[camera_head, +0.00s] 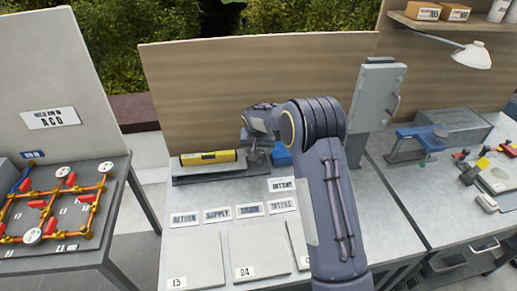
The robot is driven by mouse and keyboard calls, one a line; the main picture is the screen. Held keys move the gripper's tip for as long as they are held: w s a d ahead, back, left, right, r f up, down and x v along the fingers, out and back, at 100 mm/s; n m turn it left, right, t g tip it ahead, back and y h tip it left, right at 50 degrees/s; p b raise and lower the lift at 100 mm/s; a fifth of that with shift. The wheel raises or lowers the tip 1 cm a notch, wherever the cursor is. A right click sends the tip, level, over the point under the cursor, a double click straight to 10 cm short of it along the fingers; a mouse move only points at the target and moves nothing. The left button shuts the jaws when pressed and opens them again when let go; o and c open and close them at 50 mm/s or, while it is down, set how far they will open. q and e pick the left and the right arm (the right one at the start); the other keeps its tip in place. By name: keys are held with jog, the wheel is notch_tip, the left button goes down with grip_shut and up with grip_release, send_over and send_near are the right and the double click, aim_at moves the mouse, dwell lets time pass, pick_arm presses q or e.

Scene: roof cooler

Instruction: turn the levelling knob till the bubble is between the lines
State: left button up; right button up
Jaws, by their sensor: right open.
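A yellow spirit level (208,158) with dark ends lies on a grey plate (205,175) at the back of the middle bench. Its bubble and lines are too small to read. My right arm reaches in from the bottom, and my right gripper (256,158) points down just right of the level, over the right end of the plate. It is open. The levelling knob cannot be made out; the gripper and wrist may cover it. A blue block (282,156) stands just right of the gripper. My left gripper is not in view.
Flat labelled plates (225,215) and panels lie at the front of the bench. A tall grey cabinet (376,105) stands behind my arm. A pipe rig with red valves (70,182) is at left. Tools and a lamp (472,55) are at right.

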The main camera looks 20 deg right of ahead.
jog(key=shift+x, duration=0.9)
jog(key=c, duration=1)
